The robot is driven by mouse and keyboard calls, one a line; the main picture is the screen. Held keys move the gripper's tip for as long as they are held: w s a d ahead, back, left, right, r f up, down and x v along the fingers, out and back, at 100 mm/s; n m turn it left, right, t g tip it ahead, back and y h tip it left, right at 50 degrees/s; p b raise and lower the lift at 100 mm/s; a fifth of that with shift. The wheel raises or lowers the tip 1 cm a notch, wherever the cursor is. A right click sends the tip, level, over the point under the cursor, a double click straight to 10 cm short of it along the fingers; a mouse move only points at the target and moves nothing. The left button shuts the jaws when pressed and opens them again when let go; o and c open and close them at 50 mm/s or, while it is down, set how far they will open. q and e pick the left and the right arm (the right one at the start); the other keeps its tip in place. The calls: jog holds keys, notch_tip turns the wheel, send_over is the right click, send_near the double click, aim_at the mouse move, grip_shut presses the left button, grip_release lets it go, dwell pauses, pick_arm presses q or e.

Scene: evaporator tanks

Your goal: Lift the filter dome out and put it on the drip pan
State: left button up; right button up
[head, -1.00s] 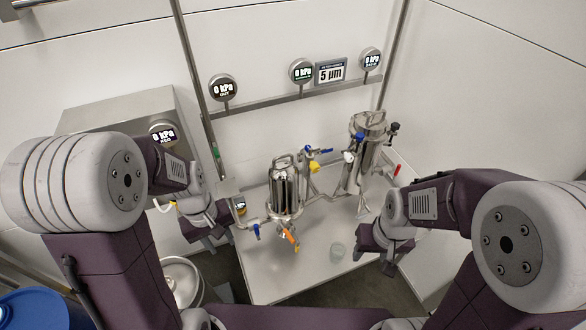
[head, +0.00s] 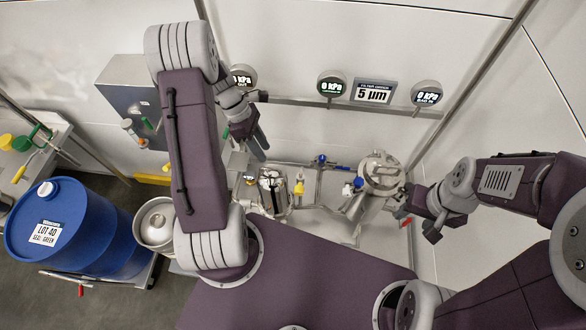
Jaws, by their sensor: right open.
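Two steel vessels with pipes stand on the bench. The larger right vessel (head: 380,176) has a round lid with fittings on top. I cannot tell which one holds the filter dome. I cannot make out a drip pan; my body hides the front of the bench. My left gripper (head: 260,147) is behind and above the left vessel, apart from it; its jaw opening is unclear. My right gripper (head: 426,228) is open and empty, just right of the right vessel.
Gauges (head: 331,84) and a 5 µm sign (head: 373,92) sit on a wall rail behind the vessels. A blue drum (head: 75,228) and a steel keg (head: 155,224) stand at the left. A grey cabinet (head: 135,95) is behind them.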

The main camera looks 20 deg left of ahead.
aim_at(270, 168)
pick_arm(q)
jog(key=s+f, duration=0.1)
jog(key=s+f+p, duration=0.1)
jog(key=f, duration=0.1)
jog(key=shift+s+a+h, duration=0.2)
jog(key=shift+a+h, duration=0.1)
jog(key=shift+a, duration=0.05)
jog(key=shift+w+d+f, duration=0.2)
jog(key=shift+f, duration=0.05)
jog(key=shift+w+d+f+p, duration=0.2)
jog(key=shift+d+f+p, duration=0.1)
jog(key=shift+d, duration=0.15)
jog(key=shift+w+d+f+p, duration=0.15)
jog(key=shift+d+f+p, duration=0.15)
jog(key=shift+d, duration=0.1)
jog(key=x, duration=0.3)
jog(key=shift+p, duration=0.4)
jog(key=shift+s+a+f, duration=0.15)
jog(key=shift+f, duration=0.25)
grip_shut()
pick_arm(e)
jog(key=r, duration=0.1)
jog(key=s+a+r, duration=0.1)
jog(key=r, duration=0.1)
jog(key=shift+s+a+r, duration=0.15)
jog(key=shift+s+r, duration=0.05)
jog(key=shift+r, duration=0.1)
